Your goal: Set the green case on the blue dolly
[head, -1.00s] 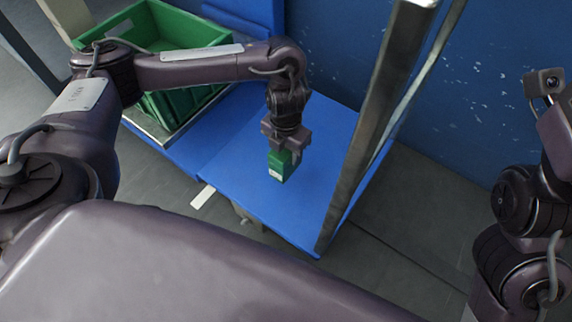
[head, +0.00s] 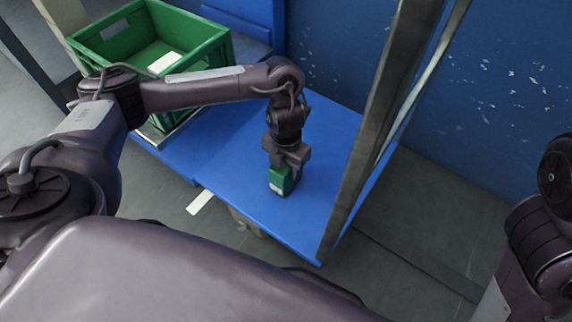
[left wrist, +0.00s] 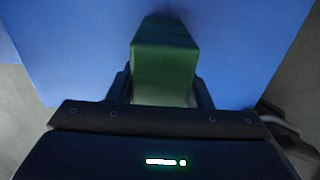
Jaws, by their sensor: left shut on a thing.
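A small green case (head: 281,182) with a pale label is held in my left gripper (head: 284,168), over the blue dolly surface (head: 235,170). In the left wrist view the green case (left wrist: 163,68) stands between the two fingers of the left gripper (left wrist: 163,90), which is shut on it. The blue surface (left wrist: 75,60) fills the background there. The case is low over the blue top; I cannot tell whether it touches it. Only part of my right arm shows at the right edge of the head view; its gripper is out of sight.
A green crate (head: 215,65) stands at the upper left, with a white item (head: 165,62) inside. A metal post (head: 385,125) rises at the right side of the blue surface. A scuffed blue wall (head: 500,90) is behind. Grey floor (head: 410,225) lies in front and right.

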